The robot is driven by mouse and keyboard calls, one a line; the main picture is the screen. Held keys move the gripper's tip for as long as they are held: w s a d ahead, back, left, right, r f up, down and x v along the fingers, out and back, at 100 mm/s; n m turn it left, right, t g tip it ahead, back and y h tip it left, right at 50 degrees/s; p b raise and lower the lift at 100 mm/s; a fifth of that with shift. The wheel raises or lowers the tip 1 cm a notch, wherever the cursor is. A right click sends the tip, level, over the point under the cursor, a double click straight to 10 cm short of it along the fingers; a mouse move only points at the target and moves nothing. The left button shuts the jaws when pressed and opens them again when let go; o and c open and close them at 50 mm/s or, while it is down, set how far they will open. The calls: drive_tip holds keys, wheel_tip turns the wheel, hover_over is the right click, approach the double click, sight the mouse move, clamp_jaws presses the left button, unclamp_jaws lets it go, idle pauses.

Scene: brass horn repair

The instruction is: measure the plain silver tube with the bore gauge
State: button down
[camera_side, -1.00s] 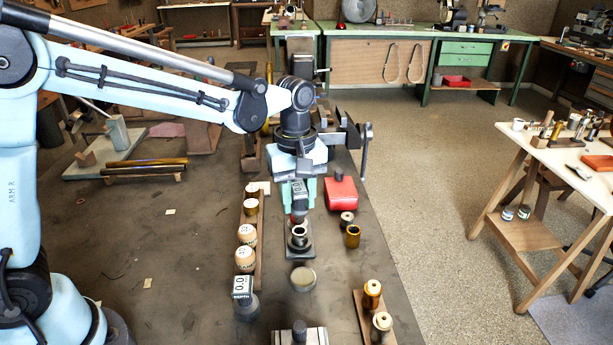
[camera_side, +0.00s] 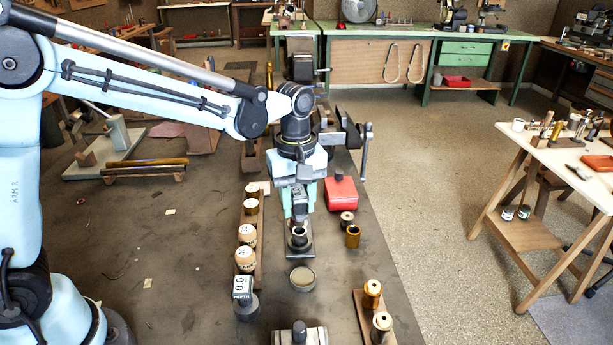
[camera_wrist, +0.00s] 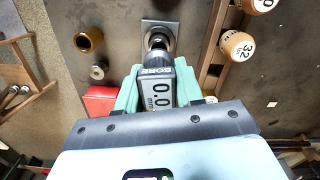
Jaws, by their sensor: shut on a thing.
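My gripper (camera_side: 299,203) has pale green fingers shut on the bore gauge (camera_side: 299,198). The gauge is a dark-headed tool held upright, and its display reads 0.0 mm in the wrist view (camera_wrist: 158,92). Its lower end is directly over the plain silver tube (camera_side: 299,237), which stands upright on a dark base plate (camera_side: 299,252). In the wrist view the tube's rim (camera_wrist: 157,40) shows just beyond the gauge head. The gauge tip is hidden there, so I cannot tell whether it is in the bore or just above it.
A red box (camera_side: 341,194) and a brass tube (camera_side: 353,237) stand close at right. A wooden rack (camera_side: 260,225) with numbered round pieces runs along the left. A depth gauge (camera_side: 243,290) and a round dish (camera_side: 303,278) are nearer.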

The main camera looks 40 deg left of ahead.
sight(297, 189)
drive_tip(key=shift+f, duration=1.95)
drive_tip(key=shift+c, duration=1.6)
unclamp_jaws()
drive_tip(key=shift+r, duration=0.1)
drive_tip(key=shift+r, duration=3.45)
